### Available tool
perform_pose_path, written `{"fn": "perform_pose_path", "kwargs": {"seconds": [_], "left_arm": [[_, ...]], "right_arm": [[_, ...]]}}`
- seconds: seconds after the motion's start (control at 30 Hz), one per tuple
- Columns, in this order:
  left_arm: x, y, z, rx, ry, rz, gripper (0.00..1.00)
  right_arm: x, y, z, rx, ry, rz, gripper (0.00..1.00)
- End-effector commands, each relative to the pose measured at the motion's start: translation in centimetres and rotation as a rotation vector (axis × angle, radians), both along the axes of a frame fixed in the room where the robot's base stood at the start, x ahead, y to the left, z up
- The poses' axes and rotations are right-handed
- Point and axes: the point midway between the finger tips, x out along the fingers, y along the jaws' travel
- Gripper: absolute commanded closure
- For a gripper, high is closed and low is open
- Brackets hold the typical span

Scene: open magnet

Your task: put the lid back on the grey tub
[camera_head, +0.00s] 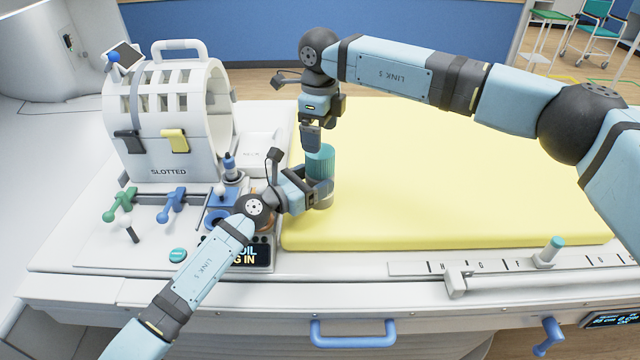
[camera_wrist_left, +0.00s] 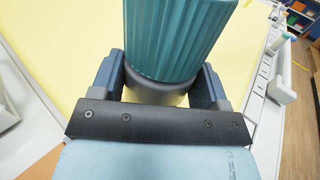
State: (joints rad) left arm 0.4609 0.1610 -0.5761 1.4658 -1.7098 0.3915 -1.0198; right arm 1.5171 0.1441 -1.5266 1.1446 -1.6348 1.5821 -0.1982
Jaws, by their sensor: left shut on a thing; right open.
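The grey tub (camera_head: 324,201) stands upright at the left edge of the yellow pad; it also shows in the wrist view (camera_wrist_left: 155,92). My left gripper (camera_head: 318,188) is shut on its grey body, one finger on each side (camera_wrist_left: 162,82). The teal ribbed lid (camera_head: 321,163) is on top of the tub and fills the upper middle of the wrist view (camera_wrist_left: 175,35). I cannot tell whether it is fully seated. My right gripper (camera_head: 312,140) is open, pointing down just above the lid. Its fingertips and the lid's top partly overlap in the head view, so contact is unclear.
The yellow pad (camera_head: 450,170) is clear to the right. A white slotted coil housing (camera_head: 170,150) stands at the left. Green and blue levers (camera_head: 170,208) and a small display (camera_head: 250,256) lie near my left arm. A ruled rail (camera_head: 500,264) runs along the front.

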Motion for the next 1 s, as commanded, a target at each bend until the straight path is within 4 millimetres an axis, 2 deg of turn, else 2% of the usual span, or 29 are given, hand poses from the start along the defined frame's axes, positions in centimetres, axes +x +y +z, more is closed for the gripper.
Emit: {"fn": "perform_pose_path", "kwargs": {"seconds": [0.4, 0.6, 0.8, 1.0], "left_arm": [[-0.01, 0.0, -0.04, 0.001, 0.001, 0.0, 0.98], [-0.01, 0.0, -0.04, 0.001, 0.001, 0.0, 0.98], [-0.01, 0.0, -0.05, 0.001, 0.001, 0.0, 0.98], [-0.01, 0.0, -0.05, 0.001, 0.001, 0.0, 0.98]], "right_arm": [[-0.03, 0.03, 0.07, 0.001, 0.001, 0.942, 0.12], [-0.02, 0.02, 0.09, 0.001, 0.0, 1.316, 0.12], [-0.03, 0.01, 0.12, 0.0, 0.001, 1.515, 0.12], [-0.02, 0.01, 0.14, 0.0, 0.001, 1.555, 0.12]]}}
